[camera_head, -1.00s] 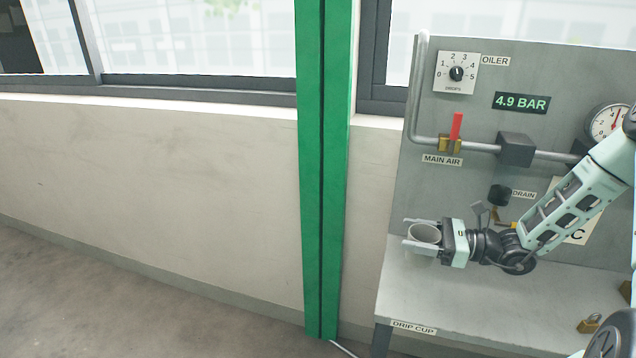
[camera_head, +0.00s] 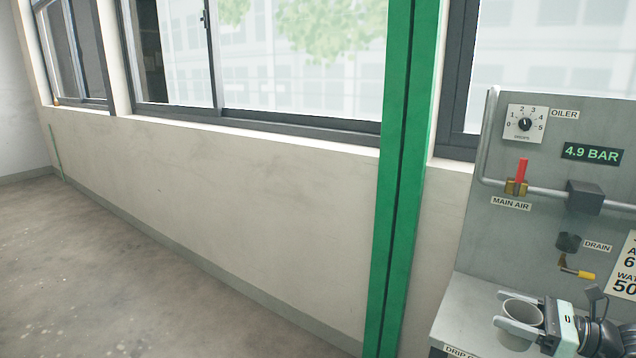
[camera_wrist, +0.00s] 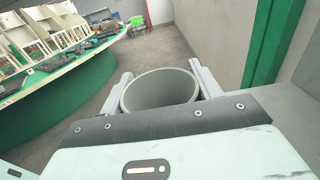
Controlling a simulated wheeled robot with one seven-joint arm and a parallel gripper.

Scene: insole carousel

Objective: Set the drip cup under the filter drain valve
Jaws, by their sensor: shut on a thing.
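The drip cup (camera_head: 521,312) is a pale grey, open-topped round cup. My gripper (camera_head: 505,309) is shut on it, one finger on each side, at the lower right of the head view. The cup (camera_wrist: 160,92) looks upright and empty in the wrist view, between both fingers. The drain valve (camera_head: 568,242), a dark bowl with a brass fitting and yellow lever (camera_head: 578,272), is on the panel, above and right of the cup in the picture. I cannot tell whether the cup touches the shelf.
The grey panel (camera_head: 482,232) carries a red-handled main air valve (camera_head: 521,174), an oiler dial (camera_head: 525,124) and a pressure display (camera_head: 592,154). The shelf (camera_head: 455,315) below bears a drip cup label. A green post (camera_head: 398,200) stands left. The wrist view shows a green-sided round table (camera_wrist: 60,95).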

